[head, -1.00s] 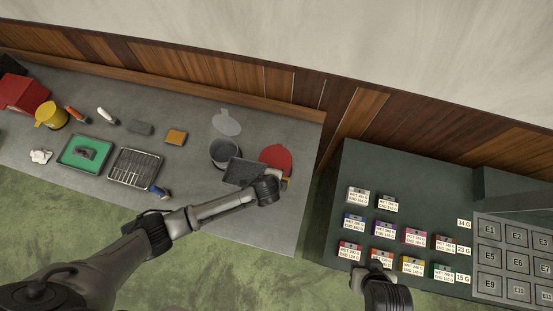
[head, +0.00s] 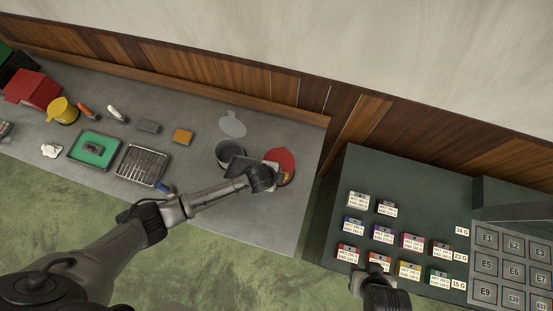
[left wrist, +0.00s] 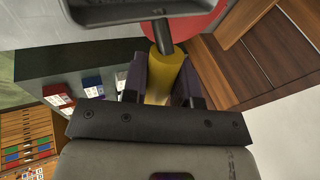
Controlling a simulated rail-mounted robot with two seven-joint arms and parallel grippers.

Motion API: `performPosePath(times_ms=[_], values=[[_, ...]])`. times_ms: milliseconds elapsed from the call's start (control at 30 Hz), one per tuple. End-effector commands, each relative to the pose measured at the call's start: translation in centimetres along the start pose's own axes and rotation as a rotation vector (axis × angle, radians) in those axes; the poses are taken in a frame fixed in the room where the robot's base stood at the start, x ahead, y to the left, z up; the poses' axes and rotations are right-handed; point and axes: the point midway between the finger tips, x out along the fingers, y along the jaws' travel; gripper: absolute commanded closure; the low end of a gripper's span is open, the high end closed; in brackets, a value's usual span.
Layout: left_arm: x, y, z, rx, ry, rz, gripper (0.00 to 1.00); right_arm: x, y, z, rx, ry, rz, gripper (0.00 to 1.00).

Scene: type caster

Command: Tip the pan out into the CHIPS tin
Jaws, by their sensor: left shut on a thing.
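The dark pan (head: 240,166) is tilted over the mouth of a round grey tin (head: 226,149) on the grey bench. I cannot read a label on the tin, and the pan hides part of its opening. My left gripper (left wrist: 164,78) is shut on the pan's yellow handle (left wrist: 166,72). The pan's dark edge (left wrist: 115,12) crosses the top of the left wrist view. I cannot see whether anything lies in the pan. My right gripper (head: 376,268) is low over the dark green table at the right, by the front row of labelled blocks; its fingers are too small to read.
A red round piece (head: 283,160) lies right of the tin, and a grey disc (head: 232,123) behind it. Labelled blocks (head: 383,233) cover the right table. The bench's front right is clear.

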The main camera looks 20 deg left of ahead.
Motion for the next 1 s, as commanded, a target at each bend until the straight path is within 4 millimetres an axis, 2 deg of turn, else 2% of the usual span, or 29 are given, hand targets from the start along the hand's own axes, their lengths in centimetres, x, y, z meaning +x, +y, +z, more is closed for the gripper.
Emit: performPosePath(times_ms=[1000], values=[[-2.5,-3.4,1.8,-0.079,0.120,0.102,1.00,-0.1,0.3,0.0,-0.009,-0.002,0.007,0.57]])
